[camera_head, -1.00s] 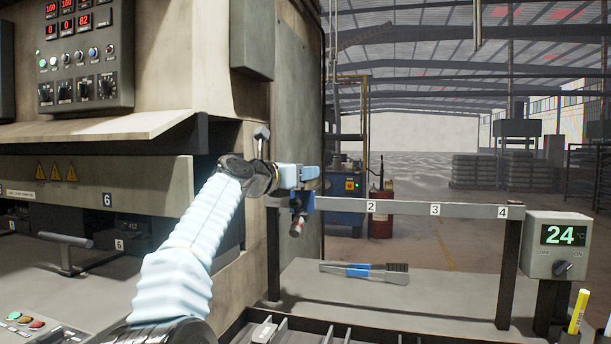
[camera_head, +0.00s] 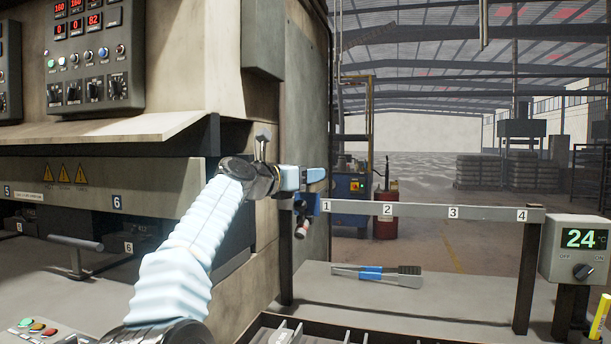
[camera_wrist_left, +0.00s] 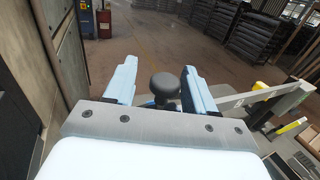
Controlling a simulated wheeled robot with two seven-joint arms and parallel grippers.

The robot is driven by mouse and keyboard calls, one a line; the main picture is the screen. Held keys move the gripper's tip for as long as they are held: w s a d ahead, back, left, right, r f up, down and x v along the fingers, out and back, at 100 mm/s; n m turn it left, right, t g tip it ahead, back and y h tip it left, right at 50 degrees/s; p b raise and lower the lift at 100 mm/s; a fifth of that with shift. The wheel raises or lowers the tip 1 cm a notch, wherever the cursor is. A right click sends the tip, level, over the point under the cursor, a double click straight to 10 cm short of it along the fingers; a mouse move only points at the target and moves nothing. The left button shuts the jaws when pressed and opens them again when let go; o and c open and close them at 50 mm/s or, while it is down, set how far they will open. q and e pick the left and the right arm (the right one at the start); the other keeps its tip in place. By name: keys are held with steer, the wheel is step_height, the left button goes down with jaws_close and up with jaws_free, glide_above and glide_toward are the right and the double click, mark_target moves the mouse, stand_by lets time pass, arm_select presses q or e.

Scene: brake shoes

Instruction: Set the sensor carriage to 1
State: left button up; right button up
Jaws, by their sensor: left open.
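In the left wrist view the fingers of the left gripper (camera_wrist_left: 160,76) are open. A round black knob (camera_wrist_left: 165,86) stands between them with gaps on both sides. My right gripper is not in view.
Labels 2, 3 and 4 (camera_head: 522,215) run rightward along the rail. A blue-handled brush (camera_head: 378,273) lies on the grey table (camera_head: 450,300) below. A display box reading 24 (camera_head: 575,248) stands at right. The press (camera_head: 305,130) wall is close on the left.

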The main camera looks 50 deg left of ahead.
arm_select(q)
steer(key=s+d+b, duration=0.1)
steer(key=s+b, duration=0.1)
steer(key=s, duration=1.1)
steer(key=shift+s+d, duration=0.3)
steer(key=shift+s, duration=0.05)
